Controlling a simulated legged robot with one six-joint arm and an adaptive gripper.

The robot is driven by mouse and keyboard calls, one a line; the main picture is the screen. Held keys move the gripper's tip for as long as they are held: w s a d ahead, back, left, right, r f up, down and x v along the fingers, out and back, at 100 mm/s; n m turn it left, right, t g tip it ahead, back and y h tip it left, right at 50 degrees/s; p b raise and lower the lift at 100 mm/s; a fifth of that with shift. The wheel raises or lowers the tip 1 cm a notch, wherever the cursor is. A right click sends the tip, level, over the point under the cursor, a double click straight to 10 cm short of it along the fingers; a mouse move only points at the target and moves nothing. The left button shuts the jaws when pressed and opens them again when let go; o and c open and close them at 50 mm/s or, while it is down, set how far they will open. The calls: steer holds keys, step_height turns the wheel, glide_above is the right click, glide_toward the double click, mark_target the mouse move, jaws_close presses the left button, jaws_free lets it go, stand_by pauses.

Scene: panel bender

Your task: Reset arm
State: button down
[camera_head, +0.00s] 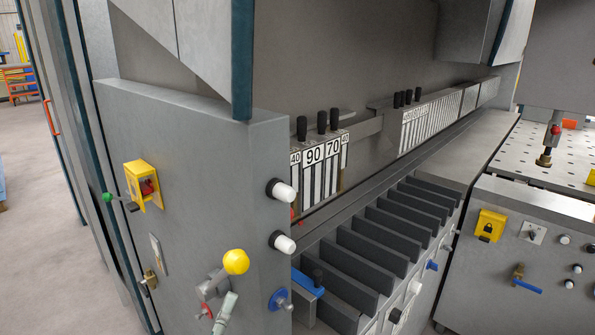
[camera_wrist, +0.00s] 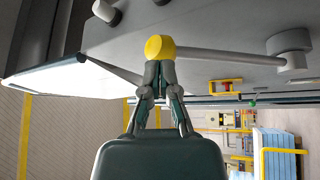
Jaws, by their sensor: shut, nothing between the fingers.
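My gripper (camera_wrist: 159,70) shows in the wrist view, with its dark body at the bottom and its two fingers brought together at the tips. It is shut and empty. A yellow ball knob (camera_wrist: 159,47) appears just beyond the fingertips, on a grey rod running right to a round grey hub (camera_wrist: 289,42). I cannot tell whether the fingertips touch the knob. In the head view, I cannot make out my gripper for sure. A yellow ball knob (camera_head: 236,261) shows there on the front of the grey machine panel (camera_head: 205,150), but I cannot tell if it is the same one.
The panel carries white-tipped knobs (camera_head: 284,192), a blue knob (camera_head: 281,299) and a yellow switch box (camera_head: 143,186). Numbered tool segments (camera_head: 313,165) and dark slotted dividers (camera_head: 375,240) lie to the right. Open floor (camera_head: 40,200) is at left.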

steer(key=w+d+f+m+g+h, duration=0.1)
steer(key=d+f+m+g+h, duration=0.15)
steer(key=d+g, duration=0.55)
steer(key=w+d+f+m+g+h, duration=0.2)
steer(key=d+m+g+h, duration=0.15)
steer(key=d, duration=0.85)
steer(key=s+d+f+m+g+y, duration=0.2)
steer(key=s+d+m+g+y, duration=0.2)
steer(key=s+d+y, duration=0.3)
steer(key=s+m+y, duration=0.1)
steer(key=s+y, duration=0.1)
steer(key=shift+d+f+y, duration=0.3)
steer(key=shift+f+y, duration=0.1)
stand_by(0.5)
